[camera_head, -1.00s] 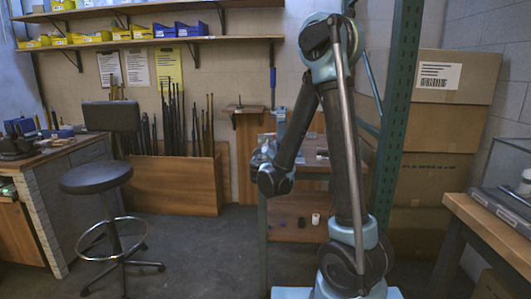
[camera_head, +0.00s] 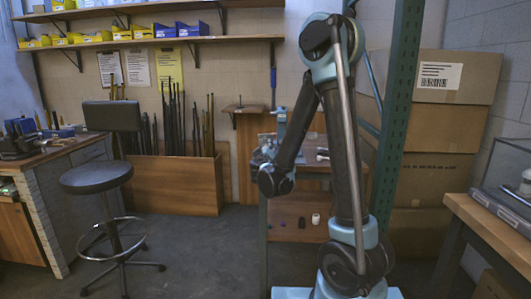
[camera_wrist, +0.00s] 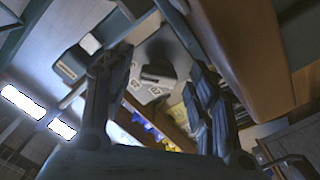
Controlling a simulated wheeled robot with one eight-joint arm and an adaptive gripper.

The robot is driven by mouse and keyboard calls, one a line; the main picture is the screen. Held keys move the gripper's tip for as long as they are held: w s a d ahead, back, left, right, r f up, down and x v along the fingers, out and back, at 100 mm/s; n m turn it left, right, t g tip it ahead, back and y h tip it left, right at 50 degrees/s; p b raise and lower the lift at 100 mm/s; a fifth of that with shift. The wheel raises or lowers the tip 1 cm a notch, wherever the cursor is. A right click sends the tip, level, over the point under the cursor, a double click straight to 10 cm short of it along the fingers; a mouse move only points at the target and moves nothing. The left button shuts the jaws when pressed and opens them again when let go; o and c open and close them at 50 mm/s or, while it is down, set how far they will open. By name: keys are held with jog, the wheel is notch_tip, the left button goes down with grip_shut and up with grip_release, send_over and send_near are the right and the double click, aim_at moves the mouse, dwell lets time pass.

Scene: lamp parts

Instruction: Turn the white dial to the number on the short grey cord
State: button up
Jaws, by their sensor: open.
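My gripper (camera_wrist: 152,68) is open in the wrist view, with one dark finger on each side and nothing held between them. Beyond the fingers is a pale plate (camera_wrist: 142,91) with small square marks, beside a dark, half-round knob-like part (camera_wrist: 158,71). I cannot tell whether these belong to the white dial. In the head view my arm hides most of the gripper and part of the bench behind it. A small white item (camera_head: 323,155) lies on that bench, too small to identify. I cannot make out the short grey cord or any number.
A black stool (camera_head: 96,178) stands at the left, near a workbench (camera_head: 75,146). A green post (camera_head: 398,120) rises just right of my arm, with stacked cardboard boxes (camera_head: 445,125) behind it. Another table (camera_head: 480,222) is at the right. Open floor (camera_head: 205,260) lies between stool and arm.

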jog(key=s, duration=1.1)
jog(key=shift+s+a, duration=0.2)
jog(key=shift+s, duration=0.2)
jog(key=shift+f, duration=0.1)
jog(key=s+d+f+m+g+h, duration=0.2)
jog(key=s+d+g, duration=0.1)
jog(key=d, duration=0.5)
jog(key=s+d+f+m+g+h, duration=0.1)
jog(key=s+d+f+m+g, duration=0.15)
jog(key=d, duration=0.55)
jog(key=s+d+f+m+g+h, duration=0.15)
jog(key=d+g, duration=0.25)
jog(key=d, duration=0.4)
jog(key=s+f+g+y, duration=0.2)
jog(key=s+f+g, duration=0.1)
jog(key=s, duration=0.8)
jog(key=s+f+m+g+y, duration=0.1)
jog(key=s+f+g+y, duration=0.2)
jog(key=s, duration=0.8)
jog(key=shift+d+f, duration=0.2)
jog(key=shift+f, duration=0.25)
jog(key=shift+w, duration=0.1)
